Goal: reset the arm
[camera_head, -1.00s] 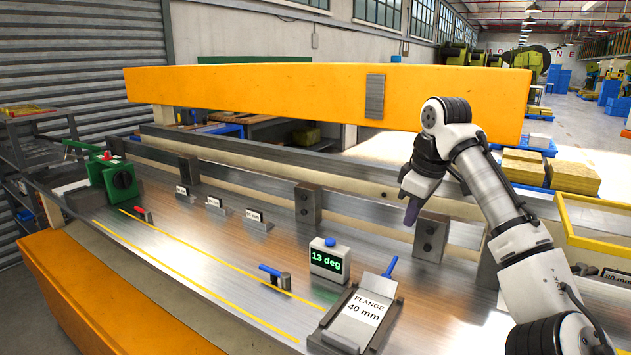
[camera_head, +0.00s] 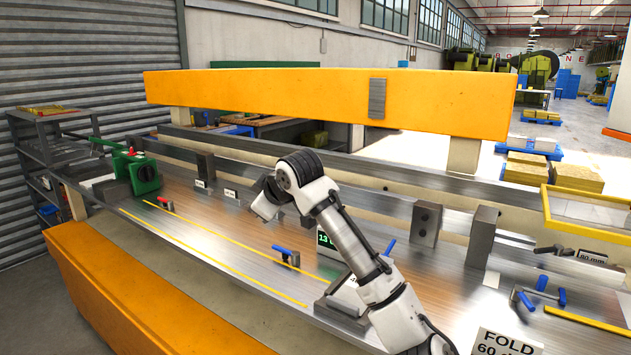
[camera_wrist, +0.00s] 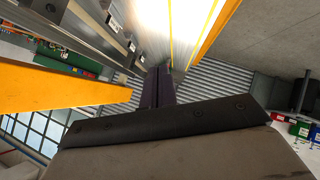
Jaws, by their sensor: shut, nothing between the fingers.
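My arm reaches up from the bottom of the head view and bends over above the metal bed (camera_head: 225,240). The hand end of my gripper (camera_head: 264,207) points down and left there, and its fingers are hard to make out. In the wrist view the dark fingers of my gripper (camera_wrist: 158,84) are together, with nothing between them. They appear clear of the bed and of the parts on it. My arm partly covers the green-lit angle display (camera_head: 325,240) and the flange card block.
A long orange beam (camera_head: 300,98) spans above the bed. Metal blocks (camera_head: 426,223) stand along the back rail. A green device (camera_head: 140,172) is at the far left, a blue-handled clamp (camera_head: 286,254) near the middle, a FOLD card (camera_head: 505,343) at lower right.

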